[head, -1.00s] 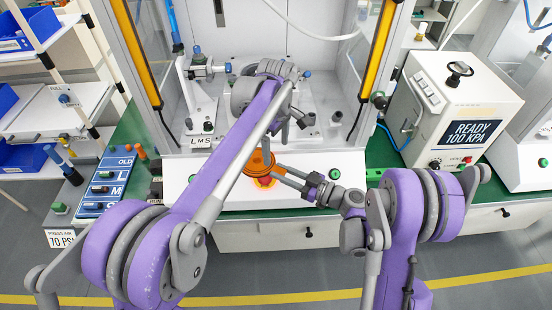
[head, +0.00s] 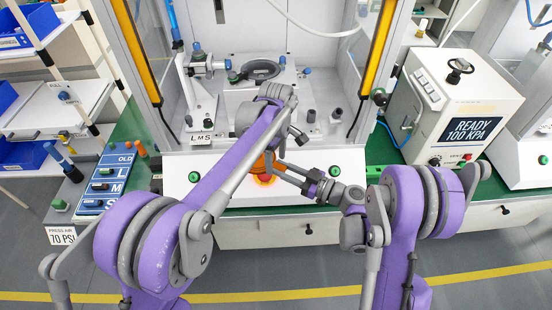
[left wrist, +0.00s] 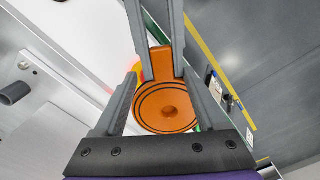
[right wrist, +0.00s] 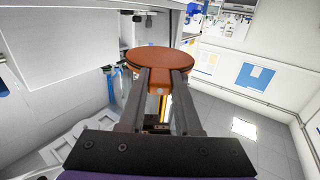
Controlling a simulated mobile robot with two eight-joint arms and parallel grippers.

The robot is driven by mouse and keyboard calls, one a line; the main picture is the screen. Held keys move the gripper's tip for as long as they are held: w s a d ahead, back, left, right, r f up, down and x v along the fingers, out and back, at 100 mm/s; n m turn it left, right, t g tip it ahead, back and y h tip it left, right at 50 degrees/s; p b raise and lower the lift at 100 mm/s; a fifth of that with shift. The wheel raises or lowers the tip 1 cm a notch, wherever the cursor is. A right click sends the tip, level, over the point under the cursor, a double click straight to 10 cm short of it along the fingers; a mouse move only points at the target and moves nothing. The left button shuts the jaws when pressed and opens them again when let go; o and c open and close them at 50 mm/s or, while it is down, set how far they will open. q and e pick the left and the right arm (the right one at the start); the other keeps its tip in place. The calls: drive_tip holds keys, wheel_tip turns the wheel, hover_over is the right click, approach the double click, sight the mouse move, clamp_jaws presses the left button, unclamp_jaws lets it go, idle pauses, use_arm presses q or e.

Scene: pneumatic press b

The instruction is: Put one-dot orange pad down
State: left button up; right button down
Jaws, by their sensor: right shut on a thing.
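The orange pad (left wrist: 167,106) is a round disc with dark rings and a short tab. My right gripper (right wrist: 160,80) is shut on this tab; a pale dot shows on the tab in the right wrist view. In the head view the pad (head: 262,163) is held in front of the press, partly hidden by my left arm. My left gripper (left wrist: 162,78) is open, with its two fingers apart on either side of the pad in the left wrist view. Contact between them and the pad cannot be told. The left fingertips are hidden in the head view.
The press has a dark ring (head: 262,70) on its bed, and its white front panel (head: 225,187) has green buttons and a glowing orange spot below the pad. A READY 100 KPA box (head: 455,100) stands at right.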

use_arm(q)
drive_tip(key=shift+w, duration=0.1)
drive_tip(key=c, duration=0.9)
drive_tip(key=o, duration=1.5)
drive_tip(key=shift+o, duration=0.2)
